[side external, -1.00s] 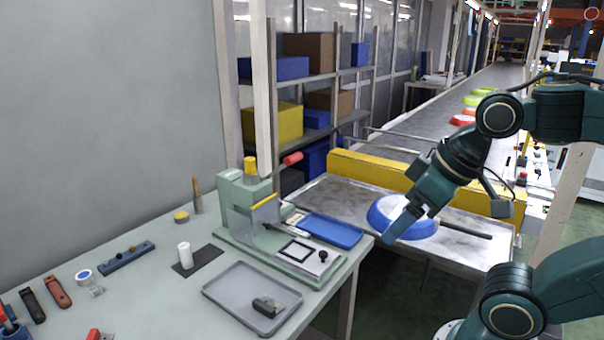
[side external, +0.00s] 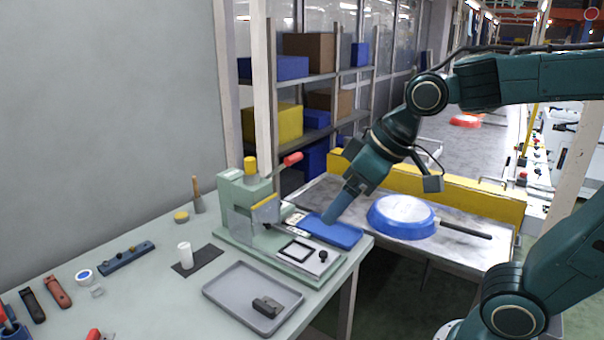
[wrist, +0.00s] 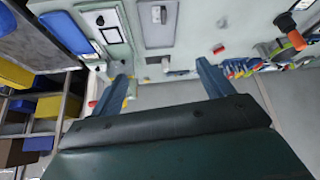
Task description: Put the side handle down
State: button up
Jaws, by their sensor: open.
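A small dark part that looks like the side handle (side external: 267,306) lies in the grey tray (side external: 222,291) at the front of the bench. It also shows in the wrist view (wrist: 158,14), inside the tray (wrist: 148,36). My gripper (side external: 330,217) is above the blue mat at the bench's right end, right of and behind the tray, apart from the handle. In the wrist view my gripper (wrist: 165,78) has its two blue fingers wide apart with nothing between them. A blue-sided pan (side external: 402,216) with a long dark handle rests on the metal conveyor end.
A green press fixture (side external: 240,205) with a red-tipped lever stands on the bench beside the blue mat (side external: 345,236). A white cylinder (side external: 185,256) stands on a dark pad. A yellow barrier (side external: 480,198) runs behind the pan. Bare bench lies left of the tray.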

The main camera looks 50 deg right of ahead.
jog(key=w+a+f+n+y, duration=0.1)
jog(key=w+a+f+n, duration=0.1)
jog(key=w+a, duration=0.5)
jog(key=w+a+f+n+y, duration=0.1)
jog(key=w+a+f+n, duration=0.2)
jog(key=w, duration=0.8)
jog(key=w+a+f+n+y, duration=0.1)
jog(key=w+a+f, duration=0.5)
jog(key=a+f, duration=0.1)
jog(key=w+a+f+n+y, duration=0.1)
jog(key=w+a+f+y, duration=0.1)
jog(key=w+a+f, duration=0.4)
notch_tip(320, 180, down, 4)
jog(key=shift+a+r, duration=0.25)
jog(key=shift+a, duration=1)
jog(key=shift+w, duration=0.1)
jog(key=shift+x, duration=4.25)
jog(key=shift+a, duration=0.15)
